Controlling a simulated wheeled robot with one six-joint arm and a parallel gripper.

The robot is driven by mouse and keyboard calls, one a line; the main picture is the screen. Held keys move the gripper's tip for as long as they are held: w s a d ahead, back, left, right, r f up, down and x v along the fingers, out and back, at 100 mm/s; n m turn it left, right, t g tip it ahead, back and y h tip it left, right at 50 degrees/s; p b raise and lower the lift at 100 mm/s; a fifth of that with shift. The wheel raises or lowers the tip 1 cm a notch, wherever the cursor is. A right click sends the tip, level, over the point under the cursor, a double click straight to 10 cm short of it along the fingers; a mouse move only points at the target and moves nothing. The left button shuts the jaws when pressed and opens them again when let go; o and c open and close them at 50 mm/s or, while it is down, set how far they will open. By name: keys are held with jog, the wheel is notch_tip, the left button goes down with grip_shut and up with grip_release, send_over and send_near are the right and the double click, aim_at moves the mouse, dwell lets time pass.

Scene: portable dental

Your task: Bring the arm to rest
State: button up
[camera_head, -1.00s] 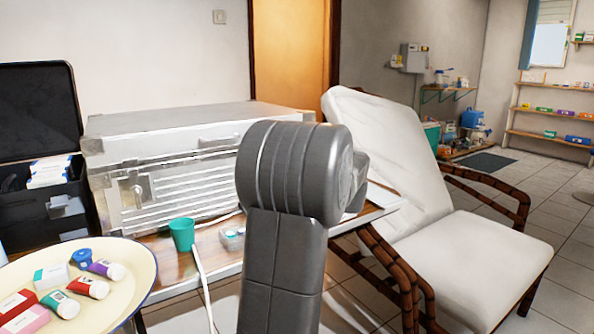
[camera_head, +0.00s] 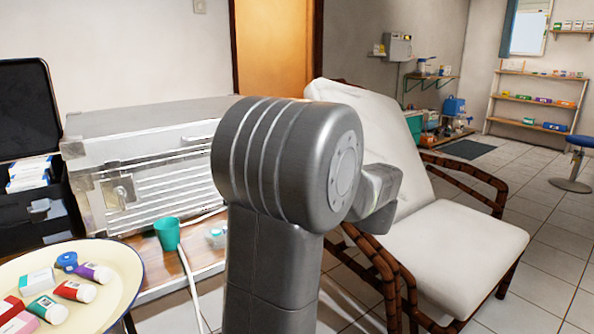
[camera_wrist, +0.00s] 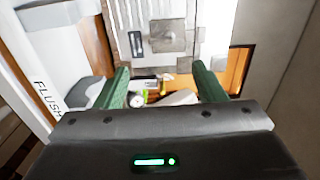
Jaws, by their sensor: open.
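My gripper (camera_wrist: 160,90) shows in the wrist view with its two green fingers spread wide apart. Nothing is held between the fingers. In the head view, my grey arm stands raised in the middle foreground and hides part of the table and the silver case behind it. The gripper's fingers cannot be made out in the head view.
A silver case (camera_head: 150,190) and a green cup (camera_head: 168,233) stand on a wooden table. A cream tray (camera_head: 120,290) with tubes and small boxes is at the lower left. A white reclining chair (camera_head: 455,240) stands to the right. Tiled floor (camera_head: 555,265) is open at far right.

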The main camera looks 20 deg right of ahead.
jog(key=shift+s+d, duration=0.2)
jog(key=shift+s, duration=0.3)
jog(key=b+x, duration=0.2)
jog(key=x, duration=1.1)
jog(key=shift+w+b, duration=0.4)
